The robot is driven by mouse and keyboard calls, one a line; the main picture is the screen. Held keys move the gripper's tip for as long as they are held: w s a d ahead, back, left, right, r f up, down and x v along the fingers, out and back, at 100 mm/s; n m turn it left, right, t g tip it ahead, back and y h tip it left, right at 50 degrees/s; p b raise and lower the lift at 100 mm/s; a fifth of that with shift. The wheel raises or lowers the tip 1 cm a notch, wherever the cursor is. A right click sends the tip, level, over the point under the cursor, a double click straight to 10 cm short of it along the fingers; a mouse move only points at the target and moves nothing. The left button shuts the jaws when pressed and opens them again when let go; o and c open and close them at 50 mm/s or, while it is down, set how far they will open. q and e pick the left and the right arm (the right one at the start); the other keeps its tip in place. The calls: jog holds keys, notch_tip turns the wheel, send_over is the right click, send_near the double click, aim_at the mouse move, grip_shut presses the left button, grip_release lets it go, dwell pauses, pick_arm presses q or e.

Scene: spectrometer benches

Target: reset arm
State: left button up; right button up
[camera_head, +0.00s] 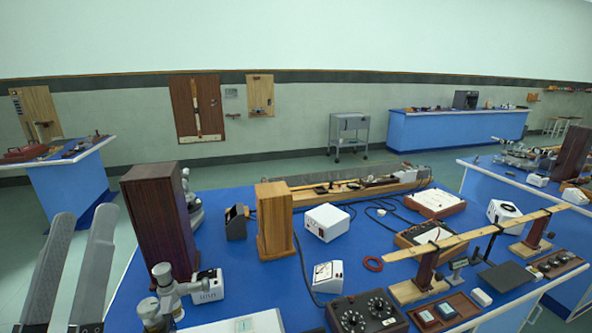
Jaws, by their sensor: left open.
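My left gripper (78,225) shows at the lower left of the head view as two long grey fingers pointing up. The fingers stand apart with a gap between them, and nothing is held there. They are left of the blue bench (232,195), in front of the floor, apart from the tall dark brown wooden box (152,220). My right gripper is not in view.
The bench carries a lighter wooden box (274,220), a white instrument (327,221), a microscope (163,290), a dial box (367,311) and a wooden rail on posts (470,236). Open floor (40,220) lies at the left. Another blue bench (455,126) stands behind.

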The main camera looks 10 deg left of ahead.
pick_arm(q)
jog(key=s+d+r+m+t+h+p, duration=0.25)
jog(key=d+r+m+h, duration=0.35)
jog(key=r+m+h, duration=0.45)
notch_tip(320, 180, up, 37)
jog(key=n+y+p, duration=0.1)
jog(key=n+p, duration=0.1)
jog(key=p, duration=3.4)
jog(key=shift+w+n, duration=0.1)
jog(key=shift+n, duration=0.15)
notch_tip(320, 180, down, 38)
jog(key=b, duration=3.8)
jog(key=shift+f, duration=0.15)
